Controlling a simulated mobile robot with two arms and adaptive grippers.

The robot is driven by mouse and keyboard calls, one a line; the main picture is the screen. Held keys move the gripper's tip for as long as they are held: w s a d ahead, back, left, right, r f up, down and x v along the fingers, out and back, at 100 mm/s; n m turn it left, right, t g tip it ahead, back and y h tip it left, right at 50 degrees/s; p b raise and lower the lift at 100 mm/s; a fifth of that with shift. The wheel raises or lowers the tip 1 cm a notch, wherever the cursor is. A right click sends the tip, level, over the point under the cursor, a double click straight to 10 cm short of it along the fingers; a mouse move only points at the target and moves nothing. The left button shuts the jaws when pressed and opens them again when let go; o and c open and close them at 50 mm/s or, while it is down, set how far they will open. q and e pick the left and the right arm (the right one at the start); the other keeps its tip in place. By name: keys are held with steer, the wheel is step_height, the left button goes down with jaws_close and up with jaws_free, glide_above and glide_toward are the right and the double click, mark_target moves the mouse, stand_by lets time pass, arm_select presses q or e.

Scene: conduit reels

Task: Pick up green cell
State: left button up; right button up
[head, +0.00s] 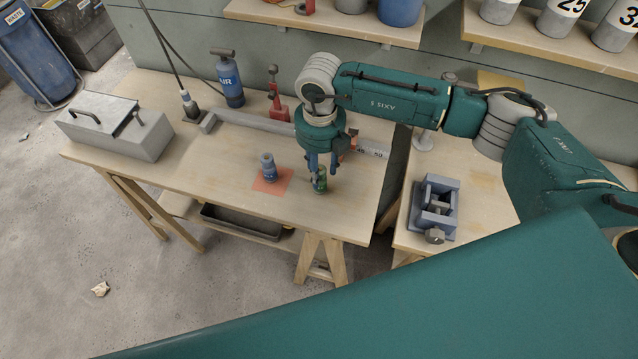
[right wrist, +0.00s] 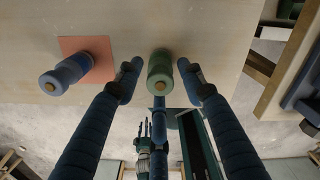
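The green cell (head: 321,186) stands upright on the wooden table near its front edge; in the right wrist view the green cell (right wrist: 160,72) is between my right gripper's fingertips. My right gripper (head: 318,178) points down over it from above. In the right wrist view the right gripper (right wrist: 159,72) is open, with a narrow gap on each side of the cell. In the head view the fingers partly hide the cell.
A blue cell (head: 268,167) stands on an orange-red square (head: 271,182) left of the green cell. A grey metal box (head: 117,125), a blue air bottle (head: 229,78) and a red tool (head: 277,95) stand farther off. A vise (head: 435,205) sits on the right-hand table.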

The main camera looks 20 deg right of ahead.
steer(key=c, duration=0.9)
steer(key=shift+r, duration=0.1)
steer(key=shift+r+p, duration=1.9)
steer(key=shift+r, duration=1.55)
